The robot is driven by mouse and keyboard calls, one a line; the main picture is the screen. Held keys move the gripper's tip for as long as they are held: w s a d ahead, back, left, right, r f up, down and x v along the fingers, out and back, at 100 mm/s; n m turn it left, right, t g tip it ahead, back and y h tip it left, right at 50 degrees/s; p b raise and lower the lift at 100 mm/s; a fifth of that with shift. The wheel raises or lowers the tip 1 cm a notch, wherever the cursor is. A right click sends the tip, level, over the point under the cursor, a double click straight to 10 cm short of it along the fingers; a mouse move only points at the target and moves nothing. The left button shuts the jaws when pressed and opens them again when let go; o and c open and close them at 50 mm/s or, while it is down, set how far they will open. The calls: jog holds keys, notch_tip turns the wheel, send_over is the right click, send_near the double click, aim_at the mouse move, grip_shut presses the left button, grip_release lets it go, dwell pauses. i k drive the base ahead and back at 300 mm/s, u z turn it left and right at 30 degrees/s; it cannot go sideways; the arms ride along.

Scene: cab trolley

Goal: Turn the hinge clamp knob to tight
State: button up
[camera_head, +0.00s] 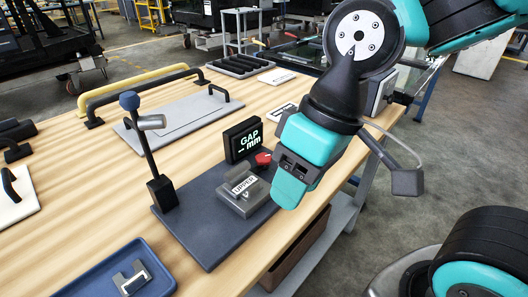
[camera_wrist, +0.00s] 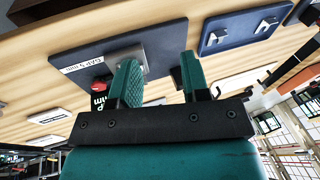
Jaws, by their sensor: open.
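The red clamp knob (camera_head: 263,159) sits at the back of a grey clamp block (camera_head: 238,205) with a label reading UPPER. The block stands on a dark plate (camera_head: 203,238). My gripper (camera_head: 284,168) is open and empty, just right of the knob and block in the head view. In the wrist view the red knob (camera_wrist: 98,87) lies left of the left finger, outside the gap of my gripper (camera_wrist: 159,68). The left finger partly hides the clamp block (camera_wrist: 132,53). I see no contact with the knob.
A display (camera_head: 244,139) reading GAP — mm stands behind the block. A blue tray (camera_head: 100,280) with a metal part (camera_head: 132,278) lies in front. The table's right edge runs beneath my gripper.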

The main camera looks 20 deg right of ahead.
aim_at(263, 160)
jog(key=k, duration=0.5)
jog(key=z, duration=0.75)
jog(key=i, duration=0.75)
jog(key=u, duration=0.45)
